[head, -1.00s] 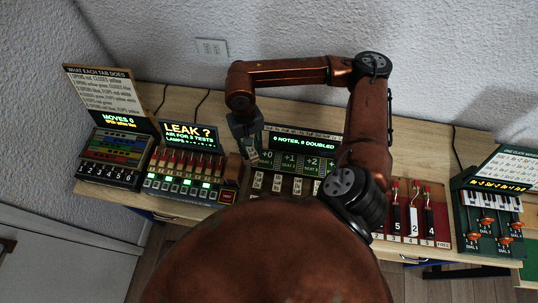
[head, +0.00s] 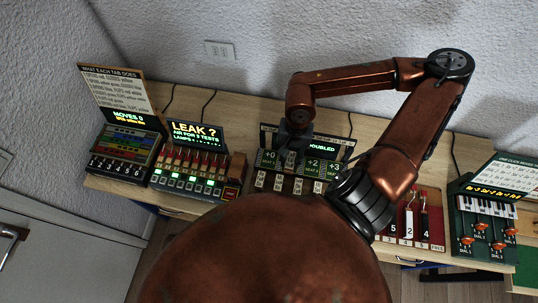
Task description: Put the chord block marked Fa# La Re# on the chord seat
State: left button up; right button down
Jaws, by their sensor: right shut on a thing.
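My right gripper (head: 292,152) hangs over the green panel of the middle device. It is shut on a small pale block (head: 291,161), mostly hidden by the fingers; its marking is too small to read. The panel (head: 315,166) has squares lettered +0, +2 and +3, and the gripper covers the square between +0 and +2. Several pale chord blocks (head: 279,183) stand in a row in front of it, their markings unreadable. I cannot tell whether the held block touches the panel. My left gripper is not in view.
The display (head: 325,148) behind the panel is partly covered by my gripper. A "LEAK ?" device (head: 192,165) and a tab device (head: 122,150) stand left. A red lever panel (head: 425,225) and a keyboard device (head: 487,215) stand right. Bare wood (head: 245,112) lies behind.

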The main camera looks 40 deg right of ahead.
jog(key=w+f, duration=0.2)
jog(key=w, duration=0.1)
jog(key=w+f+p, duration=0.1)
jog(key=w+f, duration=0.1)
jog(key=w, duration=0.1)
jog(key=w+f, duration=0.2)
jog(key=w, duration=0.1)
jog(key=shift+w+a+f, duration=0.15)
jog(key=shift+f, duration=0.25)
jog(key=shift+w+f, duration=0.5)
jog(key=shift+f, duration=0.2)
notch_tip(320, 180, down, 3)
jog(key=shift+p, duration=0.8)
jog(key=shift+f, duration=0.2)
jog(key=c, duration=1.7)
grip_release()
jog(key=shift+o, duration=0.2)
